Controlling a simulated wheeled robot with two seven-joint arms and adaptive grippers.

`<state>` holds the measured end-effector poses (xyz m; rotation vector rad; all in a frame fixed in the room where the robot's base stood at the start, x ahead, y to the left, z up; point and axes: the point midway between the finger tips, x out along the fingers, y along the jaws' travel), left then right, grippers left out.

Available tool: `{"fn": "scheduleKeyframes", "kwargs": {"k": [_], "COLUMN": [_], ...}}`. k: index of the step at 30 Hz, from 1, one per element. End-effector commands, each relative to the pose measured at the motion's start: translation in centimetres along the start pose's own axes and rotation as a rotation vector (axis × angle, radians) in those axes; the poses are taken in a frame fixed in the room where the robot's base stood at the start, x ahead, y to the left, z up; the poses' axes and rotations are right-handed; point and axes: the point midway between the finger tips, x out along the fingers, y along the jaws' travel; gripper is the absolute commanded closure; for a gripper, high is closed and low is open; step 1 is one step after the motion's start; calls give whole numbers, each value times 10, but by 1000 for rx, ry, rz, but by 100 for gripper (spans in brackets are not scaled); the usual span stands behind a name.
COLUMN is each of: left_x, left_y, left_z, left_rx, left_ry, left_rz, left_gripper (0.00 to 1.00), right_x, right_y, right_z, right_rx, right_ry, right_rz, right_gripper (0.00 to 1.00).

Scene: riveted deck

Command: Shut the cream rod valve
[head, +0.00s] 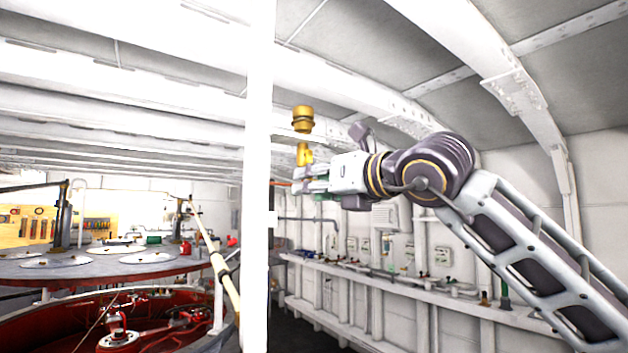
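A cream rod (224,272) slants down and to the right beside the round grey-topped machine, left of the white post. I cannot tell whether it belongs to the valve the task names. My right gripper (306,180) reaches in from the right, its fingers pointing left, just right of the post. A yellow brass fitting (303,119) shows above the fingers, and a smaller yellow piece (304,154) shows right at them. I cannot tell whether the fingers touch it or how far apart they are. My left gripper is out of view.
The white post (259,220) stands close to my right fingertips and hides what lies behind it. The round machine top (90,266) sits above a red basin (40,330) at left. A ledge (400,283) with pipes and small fittings runs along the right wall.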

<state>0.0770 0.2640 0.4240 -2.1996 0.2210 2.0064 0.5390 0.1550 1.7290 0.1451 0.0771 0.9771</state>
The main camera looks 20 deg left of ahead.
Motion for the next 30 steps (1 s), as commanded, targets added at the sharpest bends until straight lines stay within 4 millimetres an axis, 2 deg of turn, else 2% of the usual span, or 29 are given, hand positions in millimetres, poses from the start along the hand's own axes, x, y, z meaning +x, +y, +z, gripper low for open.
{"fn": "scheduleKeyframes", "kwargs": {"k": [12,21,30], "left_x": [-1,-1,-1], "left_y": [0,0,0], "left_z": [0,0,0], "left_rx": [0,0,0], "left_ry": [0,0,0], "left_rz": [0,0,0], "left_gripper": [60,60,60], "right_x": [4,4,4], "right_y": [0,0,0], "right_z": [-1,-1,0], "right_rx": [0,0,1], "right_ry": [0,0,0], "right_rz": [0,0,0], "right_gripper": [61,100,100]}}
